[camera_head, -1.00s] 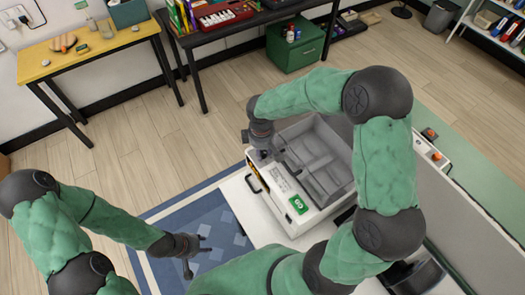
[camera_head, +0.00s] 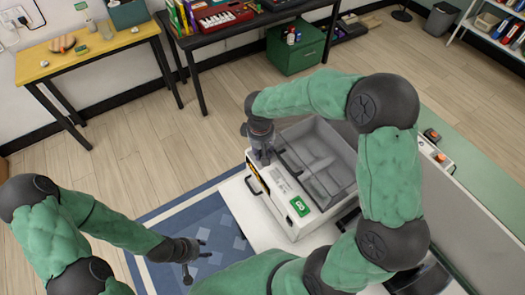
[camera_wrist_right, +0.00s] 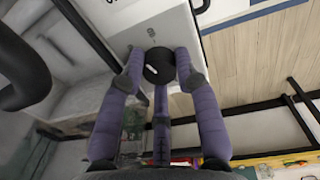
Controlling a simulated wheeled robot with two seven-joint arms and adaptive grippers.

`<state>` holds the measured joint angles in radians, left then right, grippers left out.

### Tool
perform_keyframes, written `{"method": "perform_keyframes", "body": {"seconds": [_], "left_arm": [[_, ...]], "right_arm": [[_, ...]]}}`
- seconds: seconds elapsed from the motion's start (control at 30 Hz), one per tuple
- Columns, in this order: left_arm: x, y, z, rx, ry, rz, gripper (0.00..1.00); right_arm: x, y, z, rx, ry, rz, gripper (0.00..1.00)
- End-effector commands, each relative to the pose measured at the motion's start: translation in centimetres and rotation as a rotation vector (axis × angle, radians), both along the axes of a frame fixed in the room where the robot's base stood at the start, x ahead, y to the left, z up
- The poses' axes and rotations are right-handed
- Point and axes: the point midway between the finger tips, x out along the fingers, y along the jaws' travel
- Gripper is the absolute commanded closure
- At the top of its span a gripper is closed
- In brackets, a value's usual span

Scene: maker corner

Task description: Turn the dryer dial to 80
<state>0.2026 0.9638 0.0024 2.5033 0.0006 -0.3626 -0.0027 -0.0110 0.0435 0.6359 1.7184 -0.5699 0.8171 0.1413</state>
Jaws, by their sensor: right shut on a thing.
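The dryer (camera_head: 283,205) is a pale box with a grey open-topped bin on it, in the middle of the head view. Its dial (camera_wrist_right: 158,66) is a round black knob with a white mark, seen on a pale face in the right wrist view. The dial's scale cannot be read. My left gripper (camera_head: 193,258) is open and empty above the blue rug.
The dryer stands on a white surface (camera_head: 235,200) beside a patterned blue rug (camera_head: 165,222). The wooden floor between is clear.

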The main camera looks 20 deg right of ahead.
Motion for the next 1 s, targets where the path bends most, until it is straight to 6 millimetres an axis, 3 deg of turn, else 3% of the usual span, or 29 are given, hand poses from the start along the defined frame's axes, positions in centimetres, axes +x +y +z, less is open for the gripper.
{"method": "perform_keyframes", "body": {"seconds": [0.23,0.27,0.3,0.73,1.0], "left_arm": [[0.0,0.0,0.0,0.000,0.000,0.000,0.60],[0.0,0.0,0.0,0.000,0.000,0.000,0.60],[0.0,0.0,0.0,0.000,0.000,0.000,0.60],[0.0,0.0,0.0,0.000,0.000,0.000,0.60],[0.0,0.0,0.0,0.000,0.000,0.000,0.60]], "right_arm": [[-0.1,0.0,0.0,0.000,0.002,-0.002,1.00],[-0.1,0.0,0.0,0.000,0.002,-0.002,0.65],[-0.1,0.0,0.0,0.000,0.002,-0.001,0.58],[0.0,0.0,0.7,-0.001,0.000,-0.001,0.58],[0.0,0.3,5.3,0.000,-0.004,-0.001,0.58]]}}
